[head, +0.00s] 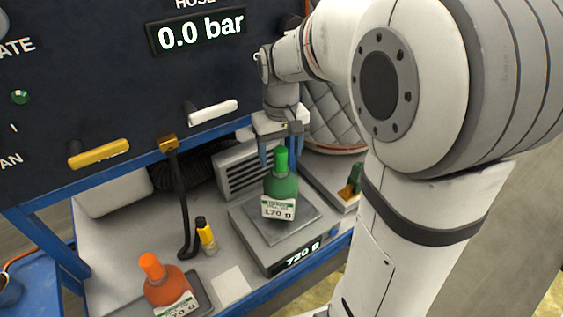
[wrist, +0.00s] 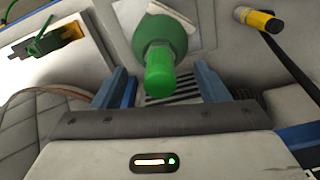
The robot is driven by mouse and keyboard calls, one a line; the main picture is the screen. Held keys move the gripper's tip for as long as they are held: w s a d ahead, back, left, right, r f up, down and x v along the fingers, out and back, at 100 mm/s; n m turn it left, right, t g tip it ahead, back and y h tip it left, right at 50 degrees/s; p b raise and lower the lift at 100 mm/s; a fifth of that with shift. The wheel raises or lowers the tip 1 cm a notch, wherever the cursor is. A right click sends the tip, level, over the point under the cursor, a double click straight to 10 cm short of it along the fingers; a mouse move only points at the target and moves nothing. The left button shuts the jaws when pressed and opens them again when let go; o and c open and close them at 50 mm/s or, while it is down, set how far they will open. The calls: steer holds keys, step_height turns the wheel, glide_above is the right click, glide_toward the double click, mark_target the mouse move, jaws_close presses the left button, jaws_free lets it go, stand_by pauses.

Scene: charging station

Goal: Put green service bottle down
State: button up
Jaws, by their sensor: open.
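The green service bottle (head: 281,187) stands upright on the grey scale (head: 263,244), its label reading 170 g. The scale's display reads 720 g. My gripper (head: 277,155) is open around or just behind the bottle's green cap, pointing down. In the wrist view the bottle (wrist: 161,42) shows between and beyond the two blue fingers of my gripper (wrist: 160,88), with a gap on each side of the cap. The bottle's base is hidden in the wrist view.
An orange bottle (head: 165,284) stands on a dark pad at the front left. A yellow-and-black cylinder (head: 205,235) and a black hooked lever (head: 182,205) stand left of the scale. A grey vented box (head: 245,170) is behind.

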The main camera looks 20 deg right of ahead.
step_height(320, 180, up, 7)
steer(key=shift+r, duration=0.1)
steer(key=shift+s+r, duration=0.1)
steer(key=shift+s, duration=0.2)
steer(key=s+f+t, duration=0.1)
steer(key=s+f, duration=0.2)
steer(key=s, duration=0.4)
steer(key=s+f+m+t, duration=0.1)
steer(key=s+f+t, duration=0.1)
steer(key=s, duration=0.5)
steer(key=shift+d+f, duration=0.25)
steer(key=shift+f, duration=0.65)
steer(key=shift+s, duration=0.1)
